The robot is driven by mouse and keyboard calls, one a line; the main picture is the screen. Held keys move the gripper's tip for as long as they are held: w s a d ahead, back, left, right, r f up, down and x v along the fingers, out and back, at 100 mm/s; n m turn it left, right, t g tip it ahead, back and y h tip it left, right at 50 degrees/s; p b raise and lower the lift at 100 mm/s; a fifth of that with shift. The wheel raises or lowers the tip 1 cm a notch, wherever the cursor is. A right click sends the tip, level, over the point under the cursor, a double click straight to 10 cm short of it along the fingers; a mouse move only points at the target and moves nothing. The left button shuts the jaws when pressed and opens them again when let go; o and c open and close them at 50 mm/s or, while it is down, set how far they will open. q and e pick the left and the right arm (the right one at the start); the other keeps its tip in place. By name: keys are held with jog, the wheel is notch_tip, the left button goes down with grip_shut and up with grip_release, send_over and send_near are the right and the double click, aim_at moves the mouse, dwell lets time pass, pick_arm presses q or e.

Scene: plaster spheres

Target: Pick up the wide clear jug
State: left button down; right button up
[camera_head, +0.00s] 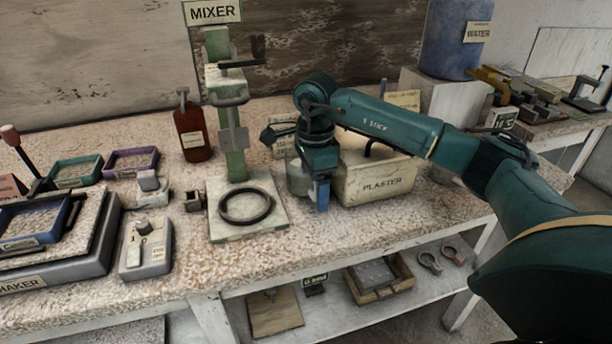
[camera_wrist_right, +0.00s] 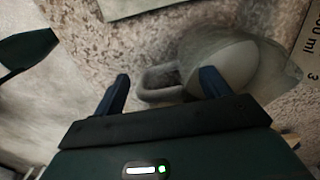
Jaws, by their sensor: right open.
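The wide clear jug (camera_head: 297,180) stands on the bench between the mixer base and the plaster box, partly hidden behind my right gripper (camera_head: 322,193). In the right wrist view the jug (camera_wrist_right: 262,70) is a greyish see-through vessel at the upper right, with a pale rounded shape showing in it. Its loop handle points left, toward the space between the two blue fingers of my open right gripper (camera_wrist_right: 165,82). The right finger overlaps the jug's body in the picture; I cannot tell whether it touches. My left gripper is not in view.
The green mixer (camera_head: 231,150) with a black ring (camera_head: 245,205) on its base stands left of the jug. The plaster box (camera_head: 378,182) is close on the right. A red-brown bottle (camera_head: 192,132) stands farther left. The bench front edge is clear.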

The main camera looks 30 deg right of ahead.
jog(key=shift+f, duration=0.2)
jog(key=shift+c, duration=0.5)
jog(key=c, duration=1.3)
jog(key=shift+c, duration=0.6)
jog(key=shift+w+r, duration=0.1)
jog(key=shift+r, duration=0.05)
jog(key=shift+r, duration=0.5)
notch_tip(320, 180, up, 2)
jog(key=shift+r, duration=0.2)
jog(key=s+a+b, duration=0.1)
jog(key=s+a, duration=0.3)
jog(key=s, duration=0.4)
jog(key=s+a, duration=0.4)
jog(key=s, duration=0.4)
jog(key=shift+a+b, duration=0.15)
jog(key=shift+b, duration=0.2)
